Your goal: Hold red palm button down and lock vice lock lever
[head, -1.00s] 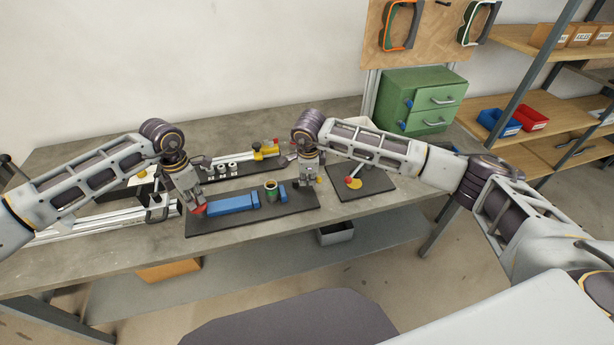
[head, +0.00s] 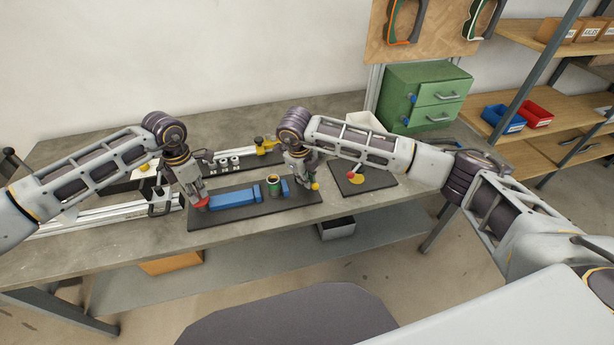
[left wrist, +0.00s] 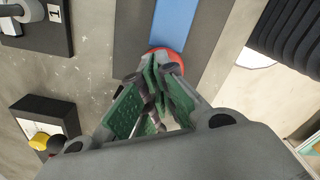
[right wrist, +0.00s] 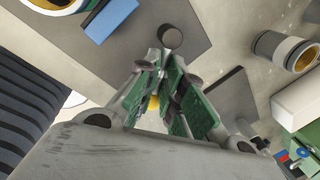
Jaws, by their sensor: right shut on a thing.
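The red palm button (head: 202,204) sits at the left end of a dark plate (head: 240,218). My left gripper (head: 201,197) points down at it, fingers together, tips apparently touching its top; its red rim (left wrist: 178,54) shows behind the fingers. My right gripper (head: 309,185) is at the plate's right end, shut on the vice lock lever.
A second dark plate (head: 372,180) to the right carries a red-knobbed lever (head: 351,174) and a yellow disc (head: 356,180). Behind stands a rail fixture with a yellow clamp (head: 265,145). A green drawer cabinet (head: 425,97) stands at the back right. The bench front is clear.

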